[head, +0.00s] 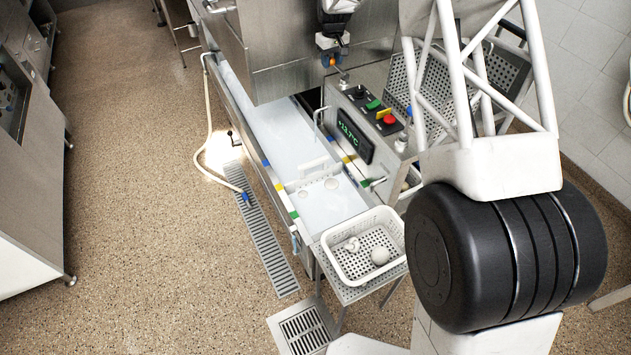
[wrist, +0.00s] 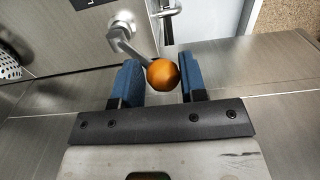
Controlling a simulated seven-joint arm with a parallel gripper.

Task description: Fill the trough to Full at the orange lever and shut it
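The orange lever knob (wrist: 163,73) sits on a short metal stem from a round pivot on the steel panel in the wrist view. My gripper (wrist: 161,66) is open, its two blue fingers on either side of the knob. In the head view my gripper (head: 331,58) is at the steel housing, with the orange knob (head: 332,63) just showing. The long trough (head: 290,135) holds pale liquid, with blue, yellow and green marks along its rims. I cannot read a Full mark.
A control box (head: 365,130) with a green display and red, green and yellow controls stands beside the trough. A white perforated basket (head: 335,262) with pale round items sits at the trough's near end. A hose (head: 208,110) and floor grate (head: 262,235) lie left.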

